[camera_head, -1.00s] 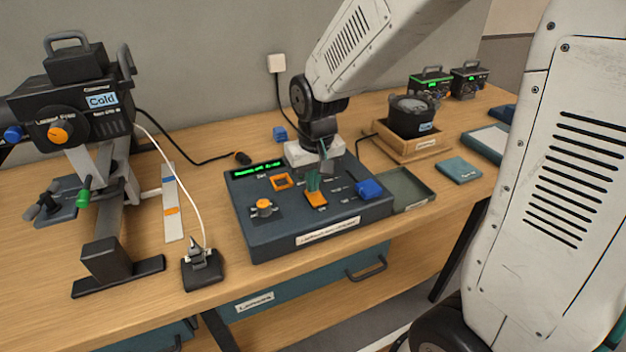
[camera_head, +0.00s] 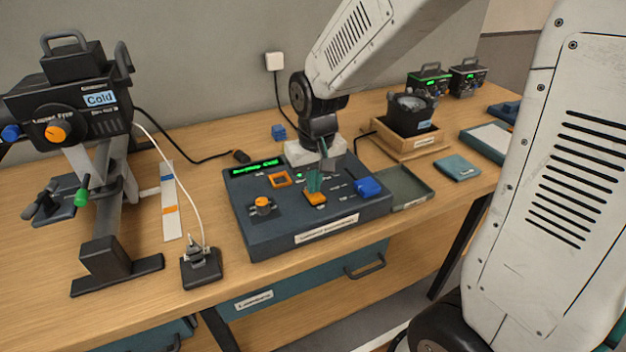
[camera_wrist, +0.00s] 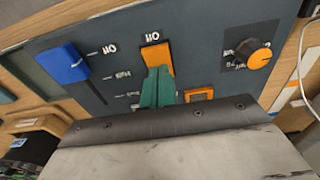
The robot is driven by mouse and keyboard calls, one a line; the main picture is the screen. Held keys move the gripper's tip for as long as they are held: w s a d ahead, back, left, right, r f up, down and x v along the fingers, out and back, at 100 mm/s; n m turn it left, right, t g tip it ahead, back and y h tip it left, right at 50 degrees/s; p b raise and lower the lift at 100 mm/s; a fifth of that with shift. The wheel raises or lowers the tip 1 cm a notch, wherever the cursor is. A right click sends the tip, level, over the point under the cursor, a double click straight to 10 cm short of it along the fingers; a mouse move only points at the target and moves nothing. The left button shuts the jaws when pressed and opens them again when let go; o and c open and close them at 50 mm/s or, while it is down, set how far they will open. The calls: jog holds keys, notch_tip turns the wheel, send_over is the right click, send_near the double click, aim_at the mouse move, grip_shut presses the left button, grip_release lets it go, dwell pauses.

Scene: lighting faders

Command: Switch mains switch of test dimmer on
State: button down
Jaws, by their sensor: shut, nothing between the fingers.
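The dark blue-grey dimmer console (camera_head: 275,235) sits on the wooden bench with a lit green display (camera_head: 257,167). An orange switch (camera_head: 316,199) is on its top panel; it also shows in the wrist view (camera_wrist: 158,55) with a small label beyond it. My gripper (camera_head: 313,184) is shut with nothing held, its teal fingertips (camera_wrist: 158,78) right at the orange switch. The fingers hide part of the switch. They appear to touch it, but I cannot tell for certain. Which way the switch is set is unclear.
A blue slider knob (camera_head: 368,187), an orange rotary knob (camera_head: 263,205) and an orange square frame (camera_head: 279,179) share the panel. A green tray (camera_head: 410,187) lies right of the console. A black plug stand (camera_head: 201,268) is at its left.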

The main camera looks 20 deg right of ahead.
notch_tip(320, 180, up, 14)
jog(key=w, duration=0.1)
jog(key=shift+w, duration=0.35)
dwell(0.5)
jog(key=s+d, duration=0.1)
jog(key=s, duration=1)
jog(key=s+d+f, duration=0.1)
jog(key=s+d, duration=0.1)
jog(key=s, duration=0.9)
jog(key=shift+s+f, duration=0.25)
jog(key=shift+s, duration=0.1)
